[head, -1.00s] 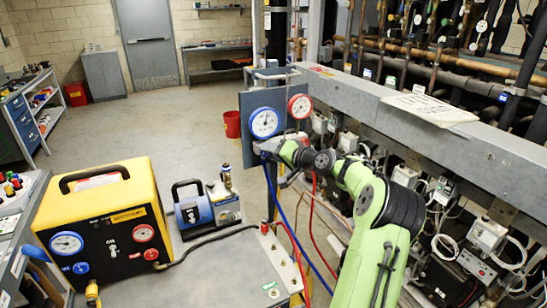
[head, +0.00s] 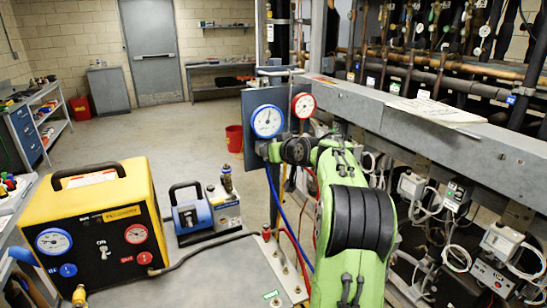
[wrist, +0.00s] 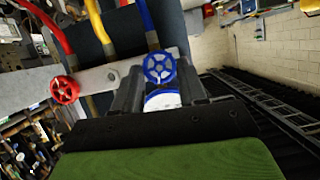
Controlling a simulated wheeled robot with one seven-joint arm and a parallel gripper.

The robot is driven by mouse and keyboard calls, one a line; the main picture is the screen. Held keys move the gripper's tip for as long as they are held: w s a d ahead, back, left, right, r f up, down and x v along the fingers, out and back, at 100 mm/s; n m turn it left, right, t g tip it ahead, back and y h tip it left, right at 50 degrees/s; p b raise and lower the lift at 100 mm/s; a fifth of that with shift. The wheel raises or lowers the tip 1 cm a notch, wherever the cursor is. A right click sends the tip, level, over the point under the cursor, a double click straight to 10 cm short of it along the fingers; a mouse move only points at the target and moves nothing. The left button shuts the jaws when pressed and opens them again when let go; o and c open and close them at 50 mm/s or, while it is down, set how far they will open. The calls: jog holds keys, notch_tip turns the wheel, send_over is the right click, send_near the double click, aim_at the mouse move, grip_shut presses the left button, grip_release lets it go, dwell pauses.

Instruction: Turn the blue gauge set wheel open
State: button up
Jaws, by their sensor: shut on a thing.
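The gauge set hangs at the rack's near end, with a blue-rimmed gauge (head: 267,121) and a red-rimmed gauge (head: 304,105) in the head view. In the wrist view the blue wheel (wrist: 159,67) sits on the grey manifold bar (wrist: 100,77), between my fingers. My gripper (wrist: 160,74) is shut on the blue wheel, one dark finger on each side. The red wheel (wrist: 65,90) is to its left, clear of my fingers. In the head view my arm hides both wheels and most of the bar. The wheel's turned angle cannot be told.
Blue, yellow and red hoses run from the manifold; the blue hose (head: 279,199) hangs close below my gripper. A grey rack beam (head: 390,112) runs along the right. A yellow machine (head: 100,215) and a blue pump (head: 190,208) stand at left. Open floor lies behind.

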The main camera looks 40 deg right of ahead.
jog(key=shift+f+n+b, duration=0.1)
jog(key=shift+n+b, duration=0.2)
jog(key=shift+n, duration=0.1)
dwell(0.3)
jog(key=o, duration=1.1)
jog(key=shift+c, duration=0.2)
jog(key=v, duration=1.5)
jog(key=shift+s+a+r+p, duration=0.25)
jog(key=shift+a+p, duration=0.05)
jog(key=shift+p, duration=0.1)
